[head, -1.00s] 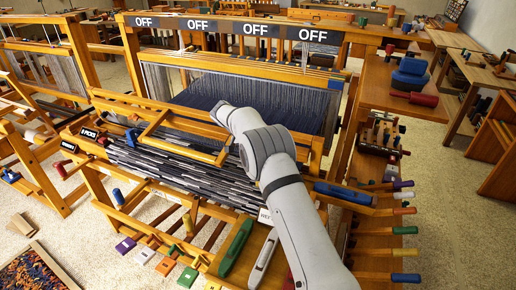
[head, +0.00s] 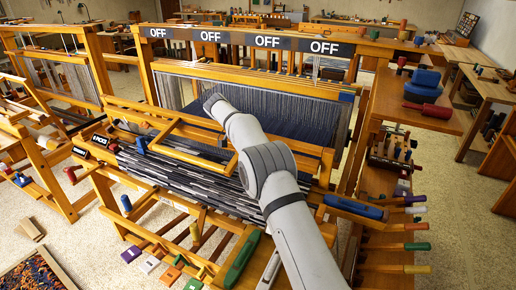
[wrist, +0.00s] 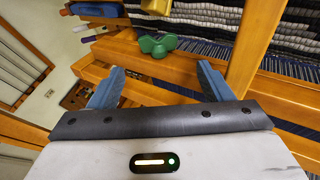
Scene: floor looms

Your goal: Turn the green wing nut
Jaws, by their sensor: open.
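The green wing nut (wrist: 157,45) shows in the wrist view, with rounded lobes, on a wooden beam of the loom. My gripper (wrist: 161,82) is open, with one blue finger on each side of the picture. The nut lies beyond the fingertips, roughly centred between them, and nothing is between the fingers but the view of the wooden frame. In the head view my grey arm reaches over the loom; my gripper and the wing nut cannot be made out there.
A yellow part (wrist: 159,6) sits just above the nut at the wrist view's top edge. Wooden loom bars and striped cloth (wrist: 295,35) surround the gripper. In the head view, a green shuttle (head: 241,259) lies in front of the loom.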

